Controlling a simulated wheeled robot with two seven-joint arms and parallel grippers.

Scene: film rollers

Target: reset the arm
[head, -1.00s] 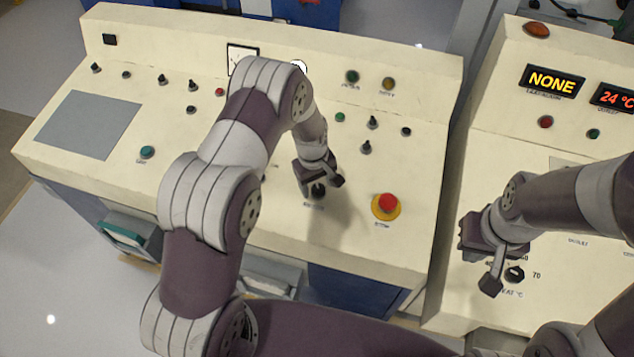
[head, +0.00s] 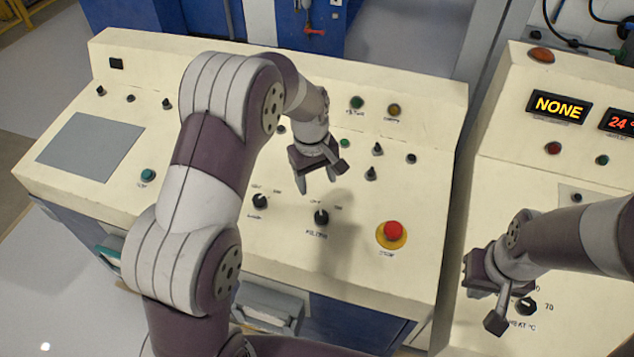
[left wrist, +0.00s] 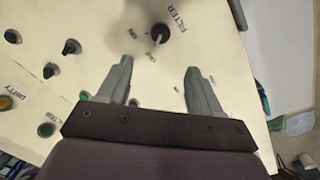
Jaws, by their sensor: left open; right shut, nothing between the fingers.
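My left gripper (head: 319,180) is open and empty above the middle of the cream control console (head: 440,150). In the left wrist view its two fingers (left wrist: 157,88) are spread apart, with the black filter knob (left wrist: 160,33) ahead of them. In the head view the filter knob (head: 321,217) stands below the gripper, clear of it. My right gripper (head: 497,308) is shut and empty over the second console at the right, beside the heat knob (head: 526,306).
A red stop button (head: 393,231) on a yellow base sits right of the filter knob. Another black knob (head: 260,201) is to its left. Small switches and lamps line the console's back. A display reading NONE (head: 560,107) is on the right console (head: 493,150).

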